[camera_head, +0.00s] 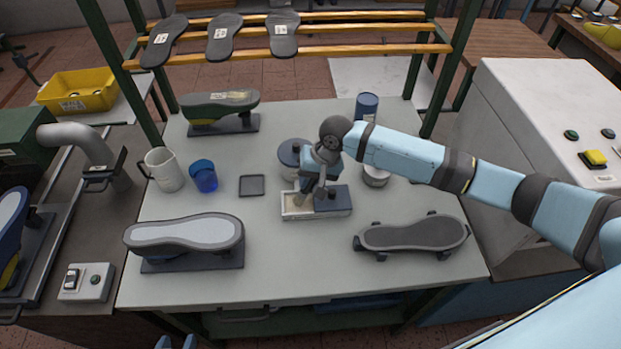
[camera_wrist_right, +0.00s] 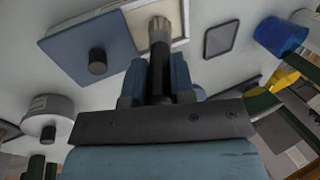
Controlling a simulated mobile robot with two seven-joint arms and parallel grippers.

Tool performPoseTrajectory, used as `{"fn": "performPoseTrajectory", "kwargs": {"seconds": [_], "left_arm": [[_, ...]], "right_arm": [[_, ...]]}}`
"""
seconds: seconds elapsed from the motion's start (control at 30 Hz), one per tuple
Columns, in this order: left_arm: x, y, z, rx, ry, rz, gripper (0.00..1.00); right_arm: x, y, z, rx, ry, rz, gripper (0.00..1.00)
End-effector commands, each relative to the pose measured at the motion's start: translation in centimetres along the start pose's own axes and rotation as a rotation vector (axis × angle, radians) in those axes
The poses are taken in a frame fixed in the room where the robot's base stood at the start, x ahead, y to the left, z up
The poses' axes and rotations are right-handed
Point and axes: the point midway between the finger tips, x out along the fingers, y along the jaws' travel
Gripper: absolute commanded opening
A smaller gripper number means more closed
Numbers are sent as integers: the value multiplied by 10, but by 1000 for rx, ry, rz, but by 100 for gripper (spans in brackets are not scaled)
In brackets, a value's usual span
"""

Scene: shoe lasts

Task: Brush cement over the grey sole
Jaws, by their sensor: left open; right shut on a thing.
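The grey sole (camera_head: 185,232) faces up on a dark last on a stand at the front left of the table. Its surface looks evenly pale grey. My right gripper (camera_head: 312,187) is shut on a brush (camera_wrist_right: 160,65) with a dark handle. The brush bristles (camera_wrist_right: 160,27) point down over the open part of a cream-lined cement tray (camera_head: 300,214); I cannot tell whether they touch its contents. A blue lid (camera_wrist_right: 95,45) with a dark knob covers the other part. My left gripper (camera_head: 175,343) shows only its tips at the bottom edge, apart and empty, away from the sole.
A white mug (camera_head: 163,170), blue cup (camera_head: 204,177) and small dark square mat (camera_head: 251,186) stand left of the tray. A skateboard-like piece (camera_head: 411,233) lies at the right. Another last (camera_head: 218,107) stands behind. The table is clear between sole and tray.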

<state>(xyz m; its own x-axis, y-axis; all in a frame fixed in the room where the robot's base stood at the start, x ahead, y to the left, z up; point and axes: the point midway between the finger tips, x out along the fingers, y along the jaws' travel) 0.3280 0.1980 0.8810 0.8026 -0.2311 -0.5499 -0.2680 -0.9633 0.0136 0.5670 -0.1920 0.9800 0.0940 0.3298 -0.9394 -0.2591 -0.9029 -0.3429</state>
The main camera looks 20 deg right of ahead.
Motion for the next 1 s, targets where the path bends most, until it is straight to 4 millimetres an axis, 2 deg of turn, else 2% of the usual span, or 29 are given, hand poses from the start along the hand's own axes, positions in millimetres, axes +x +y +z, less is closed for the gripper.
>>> {"fn": "performPoseTrajectory", "kwargs": {"seconds": [1.0], "left_arm": [[-1, 2, -1, -1, 0, 2, 48]], "right_arm": [[6, 2, 0, 0, 0, 0, 0]]}}
